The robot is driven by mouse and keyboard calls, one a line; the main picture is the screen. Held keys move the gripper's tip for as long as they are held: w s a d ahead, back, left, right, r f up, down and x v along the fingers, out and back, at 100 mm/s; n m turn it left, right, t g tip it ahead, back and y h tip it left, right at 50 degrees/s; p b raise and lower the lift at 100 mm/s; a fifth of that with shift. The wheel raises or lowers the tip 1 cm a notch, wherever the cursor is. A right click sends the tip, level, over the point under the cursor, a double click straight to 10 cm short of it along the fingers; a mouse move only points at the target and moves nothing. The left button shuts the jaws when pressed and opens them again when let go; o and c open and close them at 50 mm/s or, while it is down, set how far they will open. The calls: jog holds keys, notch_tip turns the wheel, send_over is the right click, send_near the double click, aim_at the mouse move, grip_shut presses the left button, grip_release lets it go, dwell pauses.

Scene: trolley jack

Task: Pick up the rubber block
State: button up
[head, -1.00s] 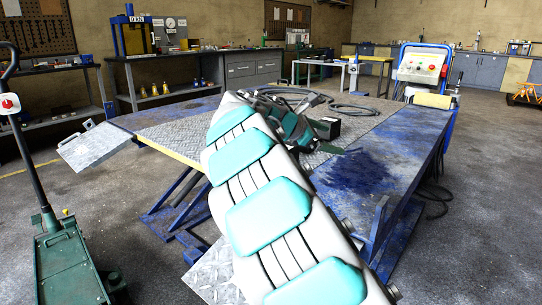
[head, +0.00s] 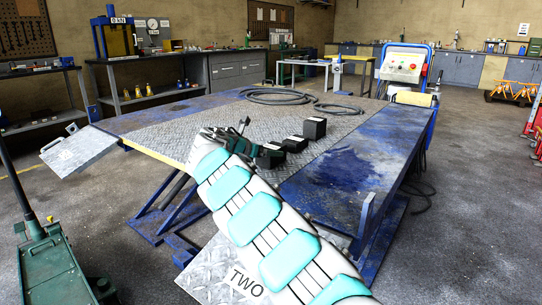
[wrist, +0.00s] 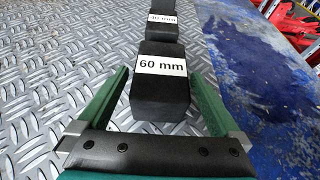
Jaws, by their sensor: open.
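In the wrist view the nearest block (wrist: 158,100) carries a white label reading "60 mm".
The lift platform (head: 335,180) has blue, stained side decking. Black hoses (head: 280,96) lie coiled at its far end. A control console (head: 403,66) stands behind its right corner. A green trolley jack (head: 52,265) stands on the floor at left.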

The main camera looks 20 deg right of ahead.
jog(key=shift+x, duration=1.45)
grip_shut()
